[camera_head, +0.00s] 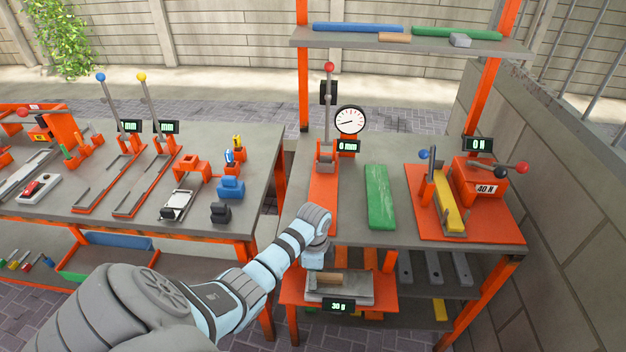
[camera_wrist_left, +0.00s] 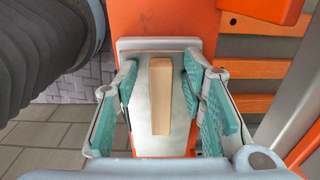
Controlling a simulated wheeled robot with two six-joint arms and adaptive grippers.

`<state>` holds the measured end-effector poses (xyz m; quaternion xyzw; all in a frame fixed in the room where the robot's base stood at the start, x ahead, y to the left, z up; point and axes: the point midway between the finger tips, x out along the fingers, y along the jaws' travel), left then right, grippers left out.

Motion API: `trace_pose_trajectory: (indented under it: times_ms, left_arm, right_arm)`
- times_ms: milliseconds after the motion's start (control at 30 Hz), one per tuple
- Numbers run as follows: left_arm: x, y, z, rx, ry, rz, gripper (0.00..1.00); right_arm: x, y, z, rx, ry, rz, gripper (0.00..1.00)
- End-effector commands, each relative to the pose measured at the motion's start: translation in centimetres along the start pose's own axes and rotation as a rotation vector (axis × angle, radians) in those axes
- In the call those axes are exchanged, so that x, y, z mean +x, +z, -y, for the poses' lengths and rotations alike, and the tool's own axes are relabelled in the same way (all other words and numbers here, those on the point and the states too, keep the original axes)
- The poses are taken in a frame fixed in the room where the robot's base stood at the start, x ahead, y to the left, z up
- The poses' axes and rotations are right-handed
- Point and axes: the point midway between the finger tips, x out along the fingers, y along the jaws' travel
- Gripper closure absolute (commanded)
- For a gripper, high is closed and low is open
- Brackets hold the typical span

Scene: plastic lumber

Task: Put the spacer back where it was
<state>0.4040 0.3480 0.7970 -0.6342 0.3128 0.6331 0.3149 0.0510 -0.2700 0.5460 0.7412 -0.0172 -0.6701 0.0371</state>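A small tan block (camera_head: 330,279), which looks like the spacer, lies on the grey tray (camera_head: 352,297) of the orange scale below the right bench top. The scale's display (camera_head: 338,306) reads 30 g. In the left wrist view the tan block (camera_wrist_left: 160,95) lies lengthwise on the tray (camera_wrist_left: 142,118). My left gripper (camera_wrist_left: 161,92) is open, with a teal pad on each side of the block and a gap on both sides. In the head view my left wrist is just above the scale and the fingers are hidden. My right gripper is not in view.
An upper shelf (camera_head: 350,41) holds long blue and green bars, another tan block (camera_head: 394,37) and a grey block (camera_head: 460,40). The bench top above the scale carries a lever press (camera_head: 325,195), a green plank (camera_head: 381,197) and a bending rig (camera_head: 447,203).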

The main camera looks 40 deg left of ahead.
Motion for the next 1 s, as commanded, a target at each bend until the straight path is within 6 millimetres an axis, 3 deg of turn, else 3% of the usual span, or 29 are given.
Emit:
trace_pose_trajectory:
  times_ms: [167, 267, 533, 700, 1000]
  left_arm:
    - [-0.2, 0.0, 0.0, 0.000, -0.001, 0.000, 0.62]
    - [-1.5, 0.0, 0.1, -0.001, -0.002, 0.000, 0.62]
    - [-8.9, 0.0, 0.1, 0.000, -0.004, -0.002, 0.62]
    - [-11.9, 0.0, 0.1, -0.001, -0.001, -0.001, 0.62]
    - [-12.3, 0.0, 0.0, -0.001, 0.001, 0.000, 0.62]
  right_arm:
    - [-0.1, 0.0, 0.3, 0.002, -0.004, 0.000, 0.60]
    - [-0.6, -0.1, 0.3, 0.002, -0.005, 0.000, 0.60]
    - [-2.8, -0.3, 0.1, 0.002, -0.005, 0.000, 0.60]
    - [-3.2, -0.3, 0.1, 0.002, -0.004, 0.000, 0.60]
    - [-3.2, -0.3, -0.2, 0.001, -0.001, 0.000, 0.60]
